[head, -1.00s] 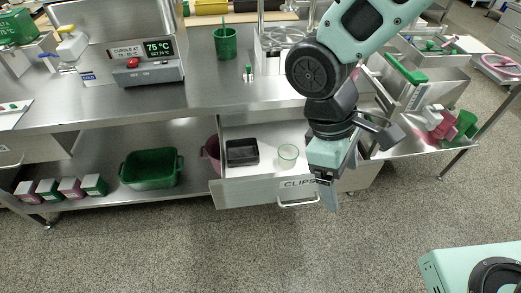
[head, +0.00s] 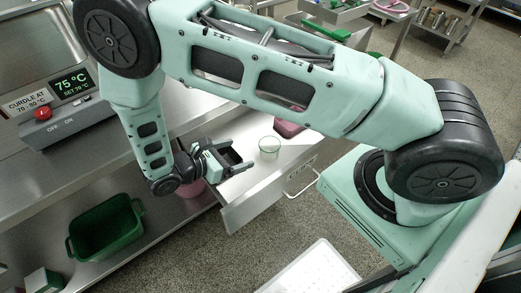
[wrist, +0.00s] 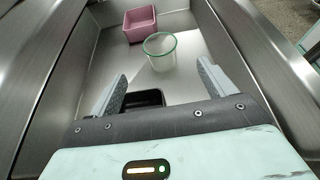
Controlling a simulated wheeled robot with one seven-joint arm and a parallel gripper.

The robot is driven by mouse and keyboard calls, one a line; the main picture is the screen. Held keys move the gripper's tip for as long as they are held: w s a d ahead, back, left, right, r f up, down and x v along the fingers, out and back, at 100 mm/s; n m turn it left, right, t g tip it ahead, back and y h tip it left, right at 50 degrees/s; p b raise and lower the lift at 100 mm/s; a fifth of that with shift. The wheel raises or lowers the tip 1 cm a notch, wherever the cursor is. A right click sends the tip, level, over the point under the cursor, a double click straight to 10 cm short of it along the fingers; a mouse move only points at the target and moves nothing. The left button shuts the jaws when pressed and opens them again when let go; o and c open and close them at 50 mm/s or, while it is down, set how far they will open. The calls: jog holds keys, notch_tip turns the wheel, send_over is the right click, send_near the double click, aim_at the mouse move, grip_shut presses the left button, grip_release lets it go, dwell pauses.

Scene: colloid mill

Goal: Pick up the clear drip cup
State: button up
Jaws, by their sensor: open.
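The clear drip cup (head: 269,148) stands upright in the open drawer (head: 262,196). It is see-through with a green rim. In the wrist view the cup (wrist: 160,52) stands ahead of my gripper (wrist: 161,82), roughly between the lines of its two fingers and beyond their tips. My gripper (head: 238,155) is open and empty, reaching into the drawer from the left in the head view. The fingers do not touch the cup.
A black tray (wrist: 143,101) lies in the drawer beneath my gripper. A pink bin (wrist: 140,23) stands behind the cup. The metal drawer walls rise on both sides. A green tub (head: 106,228) sits on the lower shelf.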

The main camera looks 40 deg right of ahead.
jog(key=p, duration=0.2)
send_near(277, 142)
jog(key=x, duration=0.3)
jog(key=shift+p+x, duration=0.5)
jog(key=shift+x, duration=2.55)
jog(key=shift+w, duration=0.1)
jog(key=c, duration=1.1)
